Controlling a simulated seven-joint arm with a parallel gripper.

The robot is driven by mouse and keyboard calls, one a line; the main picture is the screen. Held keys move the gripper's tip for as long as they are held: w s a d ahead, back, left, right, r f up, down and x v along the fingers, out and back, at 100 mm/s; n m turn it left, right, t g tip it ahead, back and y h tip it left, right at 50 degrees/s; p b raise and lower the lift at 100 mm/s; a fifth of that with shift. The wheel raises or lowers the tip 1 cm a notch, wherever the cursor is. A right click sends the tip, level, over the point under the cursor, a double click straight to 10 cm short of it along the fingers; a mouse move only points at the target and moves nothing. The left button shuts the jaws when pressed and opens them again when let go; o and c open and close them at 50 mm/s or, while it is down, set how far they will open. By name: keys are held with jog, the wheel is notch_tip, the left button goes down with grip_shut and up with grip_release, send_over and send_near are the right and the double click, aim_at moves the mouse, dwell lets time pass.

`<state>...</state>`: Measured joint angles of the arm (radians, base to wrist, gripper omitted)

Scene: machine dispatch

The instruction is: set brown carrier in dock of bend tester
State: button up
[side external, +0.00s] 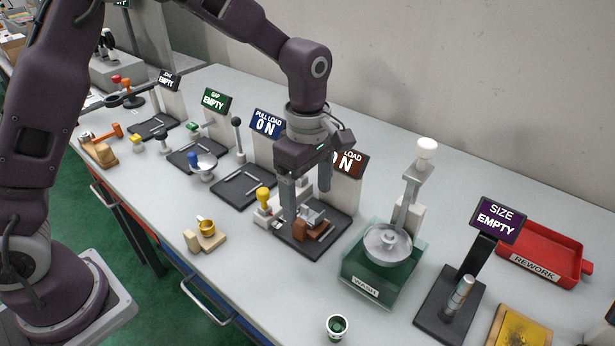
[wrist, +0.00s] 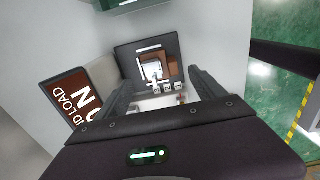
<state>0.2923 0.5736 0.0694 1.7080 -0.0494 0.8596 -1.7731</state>
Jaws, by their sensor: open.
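The brown carrier (side external: 313,231) sits on the dark dock plate (side external: 333,236) of the bend tester, and also shows in the wrist view (wrist: 169,62). A pale metallic piece lies at the carrier. The tester's brown sign (side external: 351,162) reads "LOAD" and "ON", partly hidden by my gripper; in the wrist view the sign (wrist: 72,108) shows "ND LOAD". My gripper (side external: 307,204) is open above the dock, fingers pointing down, with the carrier below and between them. One finger hides part of the carrier in the side view; whether they touch I cannot tell.
A yellow-knobbed stamp (side external: 264,199) is close on the left. A small wooden stand with a brass cup (side external: 207,229) is front left. Other testers with signs line the back left.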

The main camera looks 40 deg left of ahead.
aim_at(308, 221)
notch_tip(308, 221, up, 7)
jog(key=s+a+r+m+t, duration=0.2)
jog(key=s+a+r+m, duration=0.45)
jog(key=s+r, duration=0.3)
jog(key=s+a+f+m+t, duration=0.1)
jog(key=s+m, duration=0.4)
jog(key=s, duration=0.2)
jog(key=s+a+f+m+t, duration=0.1)
jog(key=s+a+m+t, duration=0.1)
jog(key=s+m, duration=0.4)
jog(key=shift+s+a+t, duration=0.2)
jog(key=shift+s+t, duration=0.1)
jog(key=shift+s, duration=0.45)
